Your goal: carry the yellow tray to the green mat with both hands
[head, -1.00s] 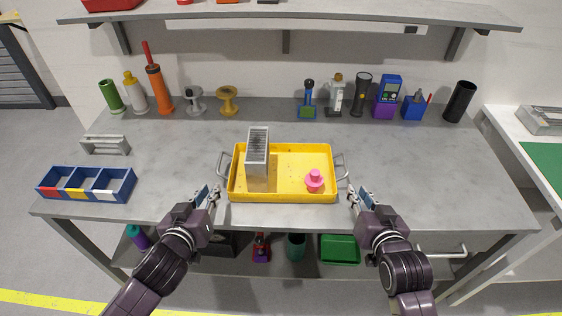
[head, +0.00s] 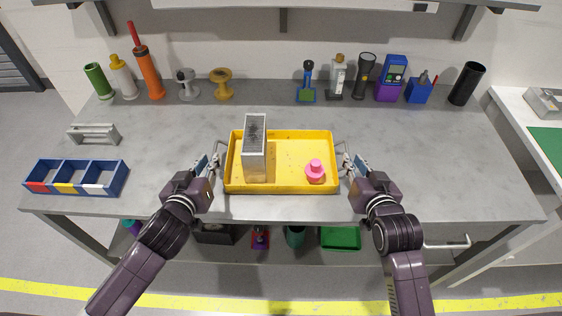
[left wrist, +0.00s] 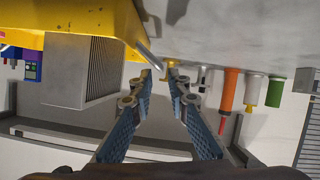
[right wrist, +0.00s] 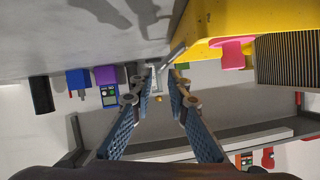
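The yellow tray (head: 290,188) lies flat on the grey workbench, with a metal handle at each short end. It holds a grey finned block (head: 254,155) on the left and a pink knobbed piece (head: 315,172) on the right. My left gripper (head: 212,163) is open at the left handle; the handle (left wrist: 147,54) shows at its fingertips in the left wrist view. My right gripper (head: 347,163) is open at the right handle, and that handle (right wrist: 173,55) shows at its fingertips. The green mat (head: 548,139) is partly visible on the white side table at the right edge.
A blue divided bin (head: 76,178) and a grey bracket (head: 93,134) stand on the left of the bench (head: 440,150). Several bottles and tools line its back edge, including a black cylinder (head: 466,83). The bench right of the tray is clear. A gap separates it from the white table.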

